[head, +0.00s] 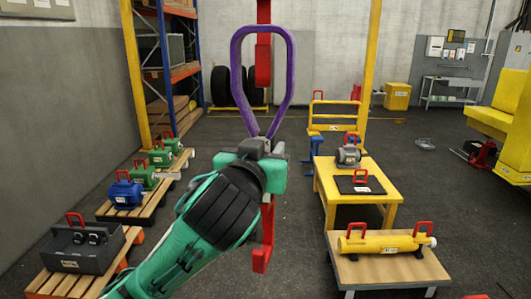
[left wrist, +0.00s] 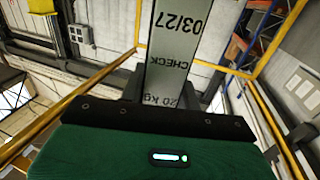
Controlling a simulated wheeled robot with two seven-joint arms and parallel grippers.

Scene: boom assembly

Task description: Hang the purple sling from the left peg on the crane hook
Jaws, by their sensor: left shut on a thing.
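The purple sling (head: 237,75) stands upright as a long loop in the middle of the head view. My left gripper (head: 264,148) is shut on its lower end. In the left wrist view a grey strip (left wrist: 175,50) with printed lettering rises from between the fingers. The red crane hook (head: 264,65) hangs in the same line of sight, its upper part framed by the loop. A lower red part (head: 262,258) shows below the gripper, which hides the stretch between. I cannot tell whether the sling touches the hook or is only in line with it. My right gripper is out of view.
A yellow table (head: 388,195) and a wooden-topped stand with a yellow cylinder (head: 385,243) are at right. Pallets with a blue motor (head: 124,192) and a grey box (head: 83,247) line the left. Yellow posts (head: 133,70) flank the hook. The floor between is clear.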

